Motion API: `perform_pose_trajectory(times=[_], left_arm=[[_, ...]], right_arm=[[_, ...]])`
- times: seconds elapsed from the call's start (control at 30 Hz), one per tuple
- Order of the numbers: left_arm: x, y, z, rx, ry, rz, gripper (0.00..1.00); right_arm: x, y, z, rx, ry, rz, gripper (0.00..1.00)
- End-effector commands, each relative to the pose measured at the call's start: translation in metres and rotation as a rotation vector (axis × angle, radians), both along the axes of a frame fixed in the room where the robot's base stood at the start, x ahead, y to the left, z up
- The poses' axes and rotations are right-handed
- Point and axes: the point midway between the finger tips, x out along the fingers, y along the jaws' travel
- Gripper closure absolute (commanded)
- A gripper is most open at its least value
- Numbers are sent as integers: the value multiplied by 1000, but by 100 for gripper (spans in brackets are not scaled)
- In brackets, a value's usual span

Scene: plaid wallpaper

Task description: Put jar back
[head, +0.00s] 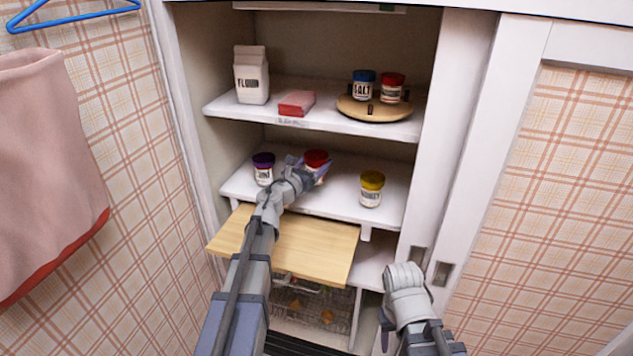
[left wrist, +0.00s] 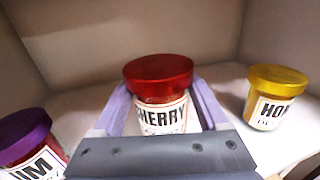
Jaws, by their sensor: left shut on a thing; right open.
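A red-lidded jar (head: 316,160) labelled CHERRY stands on or just over the middle shelf (head: 330,197) of the cupboard. It also shows in the left wrist view (left wrist: 158,78), upright between the fingers. My left gripper (head: 312,170) is shut on this jar, reaching in from the front. A purple-lidded jar (head: 263,168) is to its left and a yellow-lidded jar (head: 371,189) to its right on the same shelf. My right gripper (head: 384,325) is low at the front right, outside the cupboard, and open. Whether the cherry jar's base touches the shelf is hidden.
The upper shelf (head: 332,122) holds a flour carton (head: 251,75), a red box (head: 297,103) and a round wooden stand (head: 375,111) with salt and a red-lidded jar. A wooden board (head: 310,246) juts out below the middle shelf. A wire basket (head: 318,311) is lower down.

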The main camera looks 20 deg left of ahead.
Motion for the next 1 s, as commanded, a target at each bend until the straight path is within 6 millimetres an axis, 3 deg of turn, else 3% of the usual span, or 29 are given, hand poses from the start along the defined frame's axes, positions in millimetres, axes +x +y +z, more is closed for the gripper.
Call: perform_pose_trajectory(times=[0.17, 0.47, 0.9, 0.93, 1.0], left_arm=[[0, 0, -4, -1, 0, 0, 100], [0, 0, -38, -1, 0, 0, 100], [0, 0, -41, -1, 0, 0, 100], [0, 0, -39, 0, 0, 0, 20], [0, 0, -39, 0, 0, 0, 12]], right_arm=[[0, 0, -4, 0, 0, 0, 50], [0, 0, -38, 0, 0, 0, 50], [0, 0, -41, 0, 0, 0, 50], [0, 0, -39, 0, 0, 0, 50], [0, 0, -39, 0, 0, 0, 50]])
